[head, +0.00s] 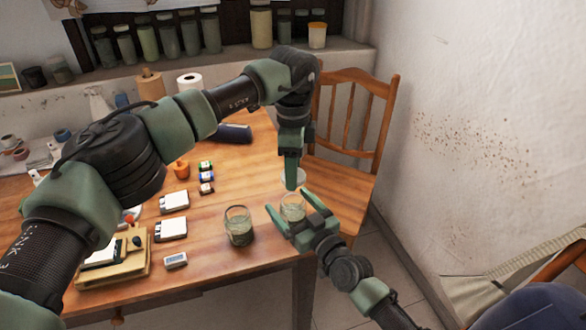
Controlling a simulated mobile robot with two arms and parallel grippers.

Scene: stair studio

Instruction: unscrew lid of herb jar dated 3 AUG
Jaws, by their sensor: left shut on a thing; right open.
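Two small glass jars with green contents stand near the table's front right corner. One jar (238,227) stands apart to the left, with no lid visible on it. The other jar (292,207) is between the fingers of my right gripper (298,209), which is open around it; contact is unclear. My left gripper (291,184) points down just above that jar. It is shut on a pale round thing (301,175), apparently a lid, mostly hidden behind the fingers. No date is readable on either jar.
The wooden table (225,258) holds white boxes (172,229), a small grey device (175,261), a wooden stand (140,267) and small coloured bottles (206,176). A wooden chair (350,140) stands behind the right corner. The wall (480,120) is to the right.

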